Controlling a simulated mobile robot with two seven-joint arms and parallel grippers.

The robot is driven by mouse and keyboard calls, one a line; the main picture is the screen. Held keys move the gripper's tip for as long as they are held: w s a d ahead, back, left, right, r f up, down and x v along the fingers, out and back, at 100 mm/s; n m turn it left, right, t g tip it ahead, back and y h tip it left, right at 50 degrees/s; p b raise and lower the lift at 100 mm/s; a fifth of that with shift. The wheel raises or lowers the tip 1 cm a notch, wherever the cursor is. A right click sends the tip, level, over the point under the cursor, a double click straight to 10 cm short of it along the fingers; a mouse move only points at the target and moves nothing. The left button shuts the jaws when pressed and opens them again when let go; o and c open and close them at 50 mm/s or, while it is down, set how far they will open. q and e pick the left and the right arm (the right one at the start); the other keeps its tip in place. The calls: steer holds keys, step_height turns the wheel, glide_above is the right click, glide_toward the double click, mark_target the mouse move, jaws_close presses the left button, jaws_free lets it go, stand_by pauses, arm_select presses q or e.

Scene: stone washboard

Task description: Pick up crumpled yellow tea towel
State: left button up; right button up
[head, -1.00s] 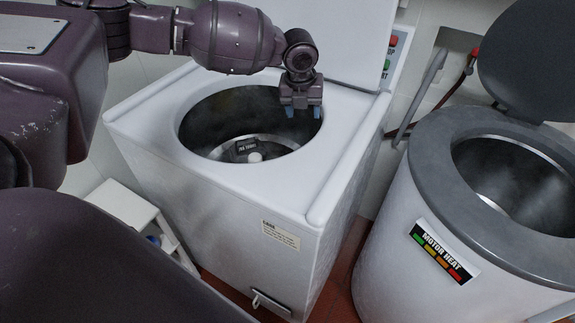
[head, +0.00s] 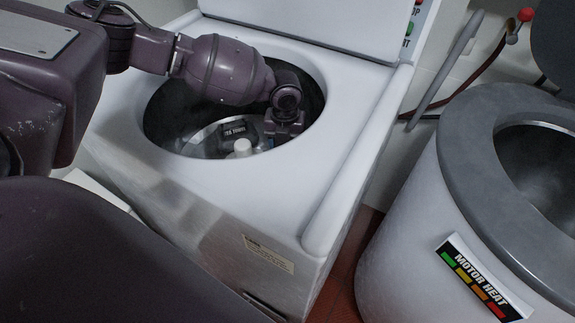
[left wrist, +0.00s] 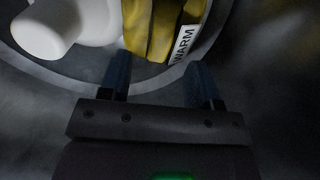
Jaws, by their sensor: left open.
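The yellow tea towel (left wrist: 165,25) shows folded at the top of the left wrist view, next to a white rounded post. A white tag reading WARM (left wrist: 184,44) lies at its right edge. My left gripper (left wrist: 158,78) is open and empty, its two blue fingers spread just short of the towel. In the head view my left gripper (head: 282,140) is down inside the washer's round opening, at its right side. I cannot make out the yellow towel in the head view; the arm and rim hide part of the drum. My right gripper is not in view.
The white washer (head: 225,195) has a round rim around the arm and a raised lid (head: 310,22) behind. A white central post (head: 243,147) and a dark lettered label (head: 234,130) show in the drum. A grey-topped round tub (head: 455,140) stands at right.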

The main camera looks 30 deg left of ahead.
arm_select(q)
step_height(320, 180, down, 7)
steer(key=shift+w+r+b, duration=0.1)
steer(key=shift+r+b, duration=0.1)
steer(key=shift+b, duration=0.55)
steer(key=shift+r, duration=0.15)
jaws_close()
